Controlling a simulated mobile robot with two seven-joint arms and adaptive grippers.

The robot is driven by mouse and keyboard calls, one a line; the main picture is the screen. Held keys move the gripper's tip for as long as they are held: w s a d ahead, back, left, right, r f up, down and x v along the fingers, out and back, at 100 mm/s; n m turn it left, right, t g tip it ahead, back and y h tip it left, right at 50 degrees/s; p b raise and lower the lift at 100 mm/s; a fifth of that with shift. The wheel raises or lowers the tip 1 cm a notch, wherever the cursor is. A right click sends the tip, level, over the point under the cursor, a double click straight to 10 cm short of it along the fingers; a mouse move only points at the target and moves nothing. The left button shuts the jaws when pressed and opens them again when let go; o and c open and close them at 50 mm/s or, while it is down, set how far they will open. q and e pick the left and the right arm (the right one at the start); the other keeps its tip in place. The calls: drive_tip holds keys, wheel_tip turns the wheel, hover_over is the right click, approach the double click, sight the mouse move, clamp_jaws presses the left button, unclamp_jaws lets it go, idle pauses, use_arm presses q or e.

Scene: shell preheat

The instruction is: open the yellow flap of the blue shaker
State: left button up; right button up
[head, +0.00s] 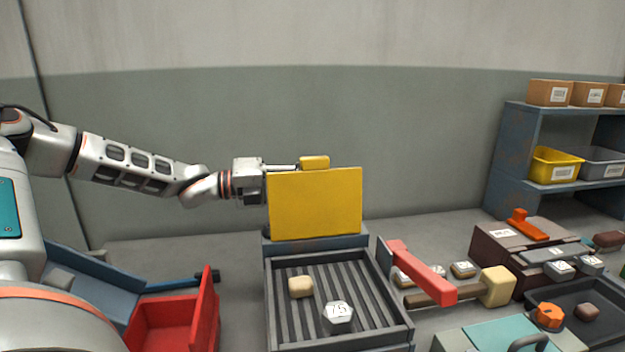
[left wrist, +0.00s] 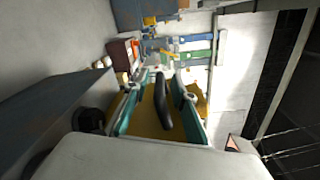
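The blue shaker (head: 342,241) stands at the centre of the head view, its ribbed tray open to view from above. Its yellow flap (head: 315,203) stands about upright at the far end, with a yellow block-shaped grip (head: 314,162) on its top edge. My left gripper (head: 284,167) comes in from the left at the flap's top left, its finger reaching to the grip. The flap hides part of the hand, and I cannot tell whether the fingers press on the grip. Yellow surface (left wrist: 150,118) fills the middle of the left wrist view. My right gripper is out of view.
In the tray lie a beige block (head: 301,287) and a pale hexagonal piece (head: 338,316) marked 75. A red bin (head: 170,318) stands left. A red bar (head: 422,272) and a mallet (head: 495,287) lie right. A shelf (head: 513,150) with bins stands back right.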

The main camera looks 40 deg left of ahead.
use_arm(q)
drive_tip(key=shift+r, duration=0.1)
drive_tip(key=shift+s+a, duration=0.3)
drive_tip(key=v, duration=1.1)
idle(0.3)
